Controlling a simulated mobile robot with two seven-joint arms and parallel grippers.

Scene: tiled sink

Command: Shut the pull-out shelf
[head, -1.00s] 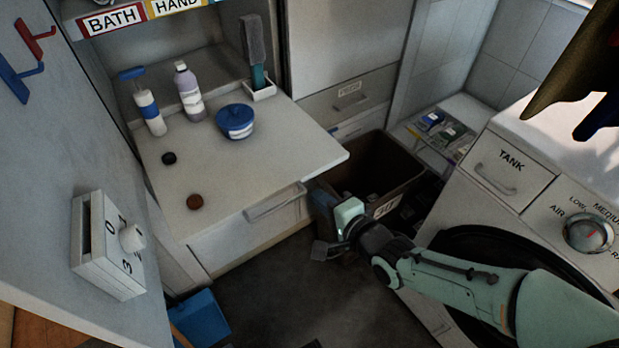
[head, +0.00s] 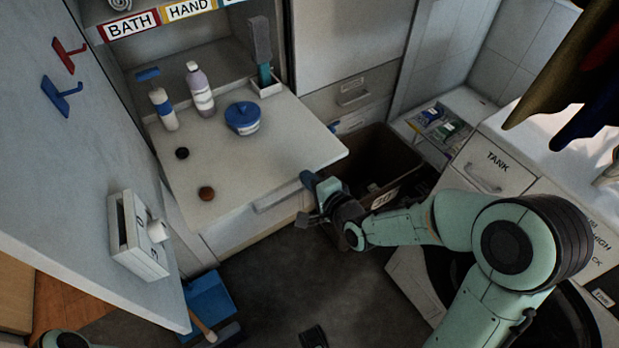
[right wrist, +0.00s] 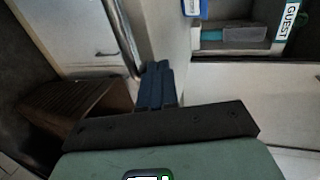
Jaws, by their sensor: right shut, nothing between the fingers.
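The pull-out shelf (head: 220,170) is a pale board standing out from the cabinet, with a bar handle (head: 278,198) on its front. My right gripper (head: 309,180) is shut and empty, its dark blue fingers at the shelf's front edge, near the right end of the handle. Contact cannot be told. In the right wrist view its fingers (right wrist: 157,85) are together and point up beside a pale panel. My left gripper is not in view.
On the shelf stand a lilac bottle (head: 200,92), a white-and-blue bottle (head: 164,110), a blue-lidded tub (head: 243,118), a brush in a holder (head: 263,60) and two small round pieces. A brown bin (head: 405,160) is at right. A blue dustpan (head: 207,297) lies below.

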